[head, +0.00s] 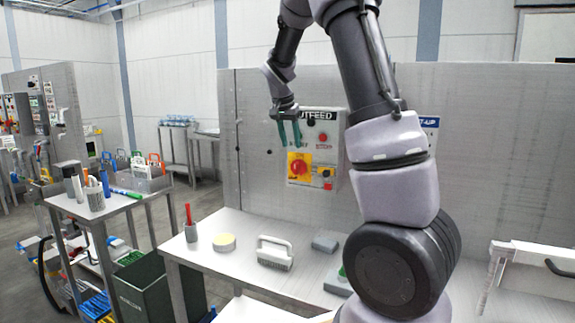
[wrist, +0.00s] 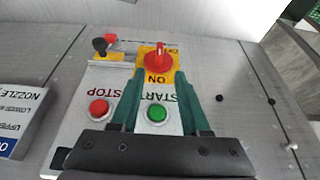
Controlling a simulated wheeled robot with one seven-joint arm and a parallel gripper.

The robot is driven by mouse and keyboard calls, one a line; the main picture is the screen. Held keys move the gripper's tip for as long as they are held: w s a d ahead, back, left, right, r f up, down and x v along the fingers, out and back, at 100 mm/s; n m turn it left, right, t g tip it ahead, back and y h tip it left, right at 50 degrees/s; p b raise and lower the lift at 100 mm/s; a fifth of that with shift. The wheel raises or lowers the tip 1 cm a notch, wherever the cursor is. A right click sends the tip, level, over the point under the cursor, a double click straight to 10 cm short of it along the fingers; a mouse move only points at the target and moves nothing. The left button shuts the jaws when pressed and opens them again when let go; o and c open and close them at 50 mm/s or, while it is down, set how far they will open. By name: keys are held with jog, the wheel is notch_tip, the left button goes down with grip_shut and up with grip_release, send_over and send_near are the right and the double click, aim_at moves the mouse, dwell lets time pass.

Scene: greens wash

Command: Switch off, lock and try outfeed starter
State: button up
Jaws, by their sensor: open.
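The outfeed starter panel (head: 337,155) is a pale box on the upright metal wall, marked OUTFEED. Its red rotary switch (head: 299,167) sits on a yellow plate (wrist: 145,68); in the wrist view the knob (wrist: 158,58) stands in line with the word ON. A red STOP button (wrist: 98,108) and green START button (wrist: 157,113) also show there. A yellow holder (wrist: 103,58) beside the switch carries a small red item (wrist: 110,39) and a black-topped one (wrist: 99,46). My gripper (head: 290,142) is open and empty before the panel, its fingertips near the switch; contact cannot be told.
A nozzle sign (wrist: 20,115) is beside the panel. A side table stands left.

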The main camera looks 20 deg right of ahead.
aim_at(295, 164)
jog(key=x, duration=1)
grip_shut()
